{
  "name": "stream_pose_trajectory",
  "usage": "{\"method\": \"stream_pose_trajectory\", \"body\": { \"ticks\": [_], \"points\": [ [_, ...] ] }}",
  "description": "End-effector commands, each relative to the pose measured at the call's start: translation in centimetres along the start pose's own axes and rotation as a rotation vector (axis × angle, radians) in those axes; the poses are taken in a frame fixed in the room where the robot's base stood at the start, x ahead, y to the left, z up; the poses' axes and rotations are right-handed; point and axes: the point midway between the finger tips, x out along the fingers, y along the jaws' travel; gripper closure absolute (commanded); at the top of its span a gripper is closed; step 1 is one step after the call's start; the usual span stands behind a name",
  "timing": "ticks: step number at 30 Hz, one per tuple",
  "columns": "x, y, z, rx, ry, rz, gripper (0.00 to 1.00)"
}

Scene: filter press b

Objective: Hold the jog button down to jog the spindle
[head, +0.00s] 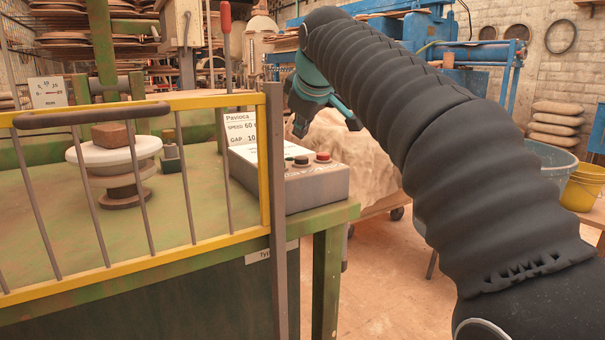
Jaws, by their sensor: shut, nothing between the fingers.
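A grey control box (312,188) sits on the right end of the green table. Its top carries a red button (323,157) and a black button (301,160); their markings are too small to read, so I cannot tell which is the jog button. A spindle-like stack with a white disc (113,150) and a brown block on it stands behind the yellow guard. My gripper (302,122), teal and dark, is shut and empty. It appears above and behind the box in the picture, apart from the buttons. Its fingertips are partly hard to make out.
The yellow-framed guard (150,106) with grey bars closes off the front of the table (330,215). A sign card (240,128) stands at the box's left. A pale lumpy mass (350,150) is behind it. Buckets (582,188) stand at the right. Open floor lies right of the table.

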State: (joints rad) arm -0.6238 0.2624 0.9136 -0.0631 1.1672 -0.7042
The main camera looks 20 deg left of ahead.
Motion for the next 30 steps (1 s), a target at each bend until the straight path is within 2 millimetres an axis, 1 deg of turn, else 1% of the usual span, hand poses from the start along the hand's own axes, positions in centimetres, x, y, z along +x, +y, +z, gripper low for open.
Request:
{"method": "stream_pose_trajectory", "body": {
  "ticks": [1, 7, 30],
  "points": [
    [0.77, -0.57, 0.56, 0.0, -0.001, -0.001, 1.0],
    [1.69, -1.22, 1.21, 0.0, -0.001, -0.001, 1.0],
    [1.73, -1.23, 1.23, 0.0, -0.001, 0.0, 1.0]
  ]
}}
